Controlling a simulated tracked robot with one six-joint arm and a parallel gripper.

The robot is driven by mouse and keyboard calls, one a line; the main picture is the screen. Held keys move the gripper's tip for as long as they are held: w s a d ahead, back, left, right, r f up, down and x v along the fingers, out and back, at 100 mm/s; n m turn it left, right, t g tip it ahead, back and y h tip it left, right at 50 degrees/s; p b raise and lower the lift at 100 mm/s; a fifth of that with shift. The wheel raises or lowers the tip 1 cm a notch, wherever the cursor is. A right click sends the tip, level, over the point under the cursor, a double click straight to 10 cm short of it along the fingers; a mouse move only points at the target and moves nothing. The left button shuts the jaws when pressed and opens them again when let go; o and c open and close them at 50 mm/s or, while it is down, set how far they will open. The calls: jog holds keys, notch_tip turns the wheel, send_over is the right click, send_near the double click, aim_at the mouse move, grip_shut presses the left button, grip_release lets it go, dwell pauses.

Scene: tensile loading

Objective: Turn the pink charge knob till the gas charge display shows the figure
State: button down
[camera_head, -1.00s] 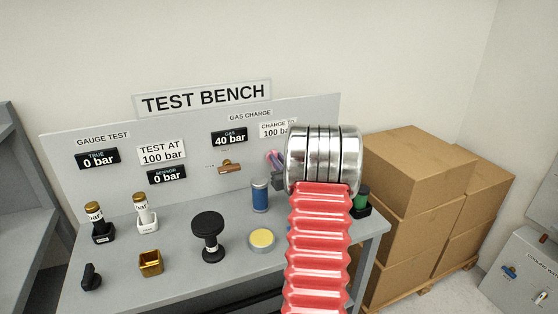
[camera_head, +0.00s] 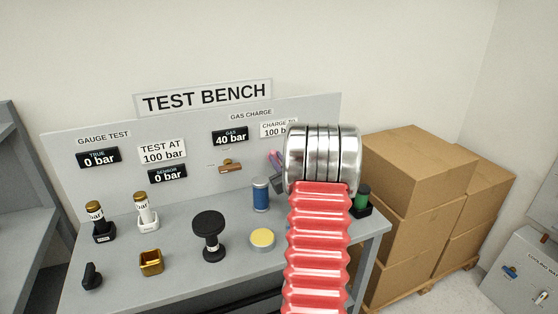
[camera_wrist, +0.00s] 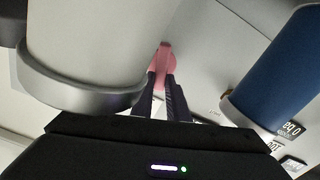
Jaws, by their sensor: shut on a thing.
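The pink charge knob (camera_wrist: 161,63) is on the bench panel, between the fingertips of my gripper (camera_wrist: 162,82) in the wrist view. My gripper is shut on the knob. In the head view a small pink part of the knob (camera_head: 274,160) shows left of my arm's silver end, which hides the rest. The gas charge display (camera_head: 230,137) reads 40 bar. The sign beside it (camera_head: 275,129) reads "CHARGE TO 100 b…", its right edge hidden by my arm.
A blue cylinder (camera_head: 260,194) stands on the bench just left of my arm and looms at right in the wrist view. A brass handle (camera_head: 230,166) sits under the gas display. A yellow-topped disc (camera_head: 262,238) and a black knob (camera_head: 208,230) are nearer. Cardboard boxes (camera_head: 412,160) stand at right.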

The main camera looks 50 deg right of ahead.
jog(key=shift+w+a+f+n, duration=0.15)
jog(key=shift+f+n, duration=0.25)
jog(key=shift+n, duration=2.2)
jog(key=shift+a+f+n, duration=0.3)
jog(key=shift+f+n, duration=0.15)
jog(key=shift+n, duration=2.15)
jog(key=shift+w+a+f+n, duration=0.15)
jog(key=shift+f+n, duration=0.25)
jog(key=shift+n, duration=2.2)
jog(key=shift+f, duration=0.1)
jog(key=c, duration=1.7)
grip_release()
jog(key=shift+r, duration=0.2)
jog(key=shift+r, duration=0.1)
notch_tip(320, 180, up, 10)
